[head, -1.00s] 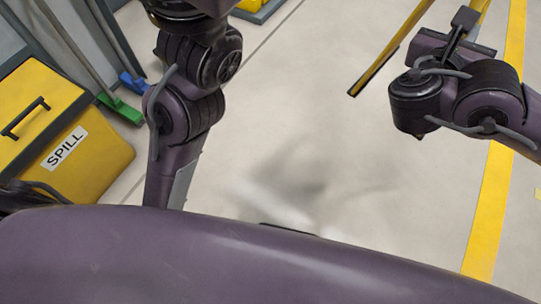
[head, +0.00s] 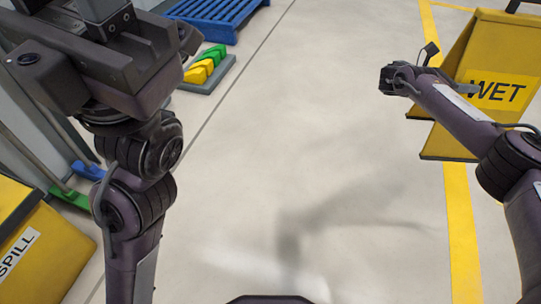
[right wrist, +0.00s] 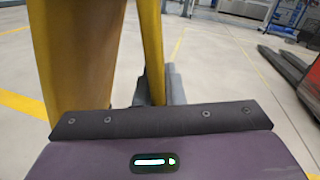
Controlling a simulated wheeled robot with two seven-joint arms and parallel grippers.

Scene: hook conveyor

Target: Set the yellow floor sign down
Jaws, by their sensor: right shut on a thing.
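The yellow floor sign (head: 478,135) is at the right of the head view, tilted in the picture, with a black "WET" label on its face. My right arm reaches across in front of it. My right gripper (head: 398,80) is at the sign's left side, its fingertips hard to make out. In the right wrist view, the grey fingers (right wrist: 165,88) are shut on a yellow edge of the sign (right wrist: 82,55). I cannot tell whether the sign's lower edge touches the floor. My left gripper's dark body (head: 90,55) shows at top left; its jaws are not clear.
A yellow "SPILL" bin (head: 50,262) stands at lower left. A blue pallet (head: 222,12) and a grey tray (head: 212,80) with green and yellow pieces are at upper left. A yellow line (head: 459,215) runs along the floor. The middle floor is clear.

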